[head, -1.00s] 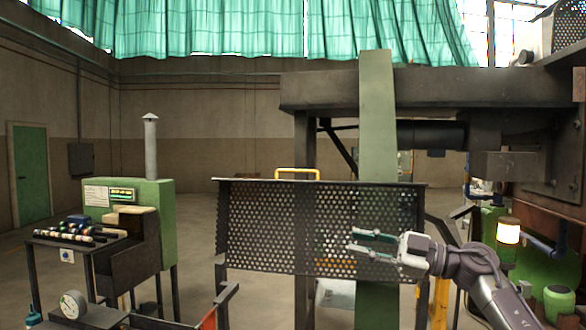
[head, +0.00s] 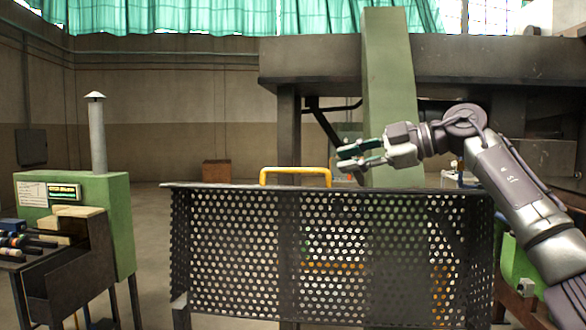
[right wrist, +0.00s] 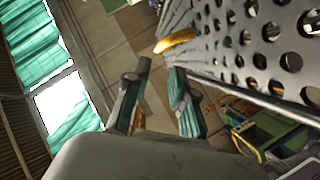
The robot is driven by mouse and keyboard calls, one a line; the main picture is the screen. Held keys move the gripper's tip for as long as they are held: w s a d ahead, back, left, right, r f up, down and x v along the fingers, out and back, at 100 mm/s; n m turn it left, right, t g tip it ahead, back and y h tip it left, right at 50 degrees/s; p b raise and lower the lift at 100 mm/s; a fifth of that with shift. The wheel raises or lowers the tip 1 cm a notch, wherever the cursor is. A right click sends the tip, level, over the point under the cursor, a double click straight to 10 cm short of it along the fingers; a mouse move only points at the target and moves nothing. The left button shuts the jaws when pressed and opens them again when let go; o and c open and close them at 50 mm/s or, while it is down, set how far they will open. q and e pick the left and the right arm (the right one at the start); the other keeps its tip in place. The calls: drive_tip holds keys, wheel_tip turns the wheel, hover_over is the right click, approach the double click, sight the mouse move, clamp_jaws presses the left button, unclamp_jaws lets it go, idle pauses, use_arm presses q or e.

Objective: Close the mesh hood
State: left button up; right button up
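The mesh hood (head: 330,255) is a dark perforated panel standing upright in front of me. Its yellow handle (head: 296,170) rises above the top edge, left of centre. My right gripper (head: 343,159) is just right of the handle in the head view, above the hood's top edge, fingers pointing left. In the right wrist view its two fingers (right wrist: 160,72) are apart with nothing between them. The handle (right wrist: 177,40) shows beyond the fingertips, apart from them, and the perforated mesh (right wrist: 255,40) lies on the right. My left gripper is not in view.
A green cabinet with a chimney (head: 97,140) and dark tools stands at the left. Open floor lies between the cabinet and the hood.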

sight(299, 169)
drive_tip(key=x, duration=0.1)
drive_tip(key=p+x, duration=0.1)
drive_tip(key=x, duration=0.1)
drive_tip(key=p+x, duration=0.1)
drive_tip(key=x, duration=0.1)
drive_tip(key=shift+s+a+r, duration=0.15)
drive_tip(key=shift+a+r, duration=0.1)
drive_tip(key=shift+a, duration=0.1)
drive_tip(key=p+x, duration=0.1)
drive_tip(key=x, duration=0.2)
drive_tip(key=p+x, duration=0.2)
drive_tip(key=x, duration=0.1)
drive_tip(key=shift+w+d+f, duration=0.1)
drive_tip(key=shift+w+d, duration=0.05)
drive_tip(key=shift+w, duration=0.1)
drive_tip(key=shift+a+f, duration=0.2)
drive_tip(key=shift+a, duration=0.15)
drive_tip(key=shift+w, duration=0.1)
clamp_jaws()
